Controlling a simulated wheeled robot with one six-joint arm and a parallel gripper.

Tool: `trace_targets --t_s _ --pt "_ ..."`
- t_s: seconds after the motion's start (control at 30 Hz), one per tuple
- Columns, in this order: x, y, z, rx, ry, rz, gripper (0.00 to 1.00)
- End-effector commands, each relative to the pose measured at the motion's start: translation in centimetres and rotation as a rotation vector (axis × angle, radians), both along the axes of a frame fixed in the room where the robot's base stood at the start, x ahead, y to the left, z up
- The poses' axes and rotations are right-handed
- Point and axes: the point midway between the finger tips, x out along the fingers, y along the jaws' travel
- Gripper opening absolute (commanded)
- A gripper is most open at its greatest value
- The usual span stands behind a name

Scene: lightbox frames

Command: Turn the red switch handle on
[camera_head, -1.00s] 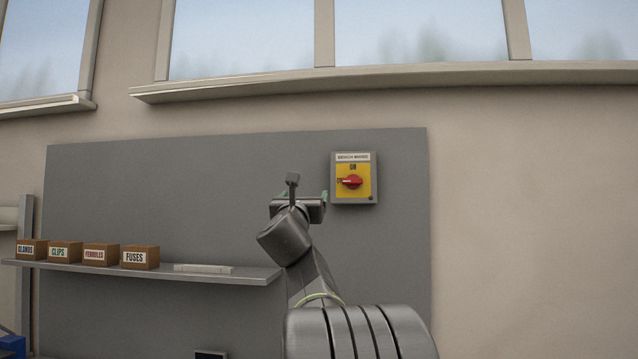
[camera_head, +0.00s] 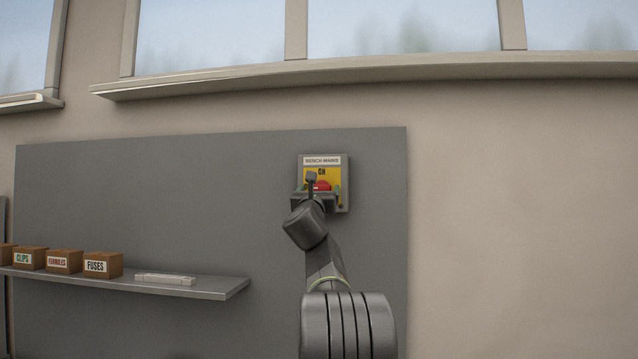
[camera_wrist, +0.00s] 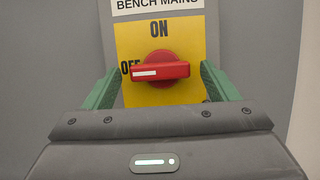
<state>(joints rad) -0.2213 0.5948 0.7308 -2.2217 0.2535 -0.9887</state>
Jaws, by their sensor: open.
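The red switch handle (camera_wrist: 158,69) lies horizontal on a yellow plate (camera_wrist: 188,33), its white mark pointing left toward the word OFF. ON is printed above the handle. In the head view the red handle (camera_head: 320,186) shows on the grey switch box (camera_head: 344,178), partly hidden by my wrist. My gripper (camera_wrist: 158,80) is open, with one green finger at each side of the handle's lower part. It holds nothing. I cannot tell whether either finger touches the handle.
The switch box is mounted on a grey wall panel (camera_head: 150,200). A shelf (camera_head: 215,288) at the lower left bears labelled boxes (camera_head: 103,265) and a pale flat strip (camera_head: 165,279). A window sill (camera_head: 400,72) runs above. The panel around the switch is clear.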

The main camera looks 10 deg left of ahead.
Motion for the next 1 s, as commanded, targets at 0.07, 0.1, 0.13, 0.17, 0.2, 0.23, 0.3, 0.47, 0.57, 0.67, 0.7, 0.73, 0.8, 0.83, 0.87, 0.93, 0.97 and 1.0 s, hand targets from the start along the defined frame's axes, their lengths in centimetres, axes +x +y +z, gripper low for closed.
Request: trace_targets --t_s 0.07,0.1,0.13,0.17,0.2,0.23,0.3,0.47,0.57,0.67,0.7,0.73,0.8,0.83,0.87,0.93,0.97,1.0 --pt "0.50 -0.01 0.33 0.000 0.000 0.000 0.80" --pt "0.63 -0.02 0.35 0.000 0.000 0.000 0.80" --pt "0.70 -0.02 0.35 0.000 0.000 0.000 0.80" --pt "0.76 -0.02 0.34 0.000 0.000 0.000 0.80" --pt "0.80 -0.02 0.33 0.000 0.000 0.000 0.80" --pt "0.83 -0.02 0.33 0.000 0.000 0.000 0.80" --pt "0.83 -0.01 0.30 0.000 0.000 0.000 0.80" --pt "0.81 -0.01 0.28 0.000 0.000 0.000 0.76" --pt "0.80 0.00 0.29 0.000 0.000 0.000 0.56" --pt "0.80 0.00 0.29 0.000 0.000 0.000 0.37" --pt "0.80 0.00 0.29 0.000 0.000 0.000 0.35" --pt "0.80 0.00 0.29 0.000 0.000 0.000 0.35" --pt "0.80 0.01 0.30 0.002 0.000 0.000 0.35" --pt "0.79 0.01 0.31 0.004 0.000 0.000 0.35" --pt "0.79 0.02 0.31 0.008 0.000 0.000 0.35" --pt "0.79 0.05 0.32 0.018 0.000 0.000 0.35" --pt "0.79 0.08 0.32 0.026 -0.001 0.000 0.35" --pt "0.79 0.11 0.33 0.039 0.000 0.001 0.35"
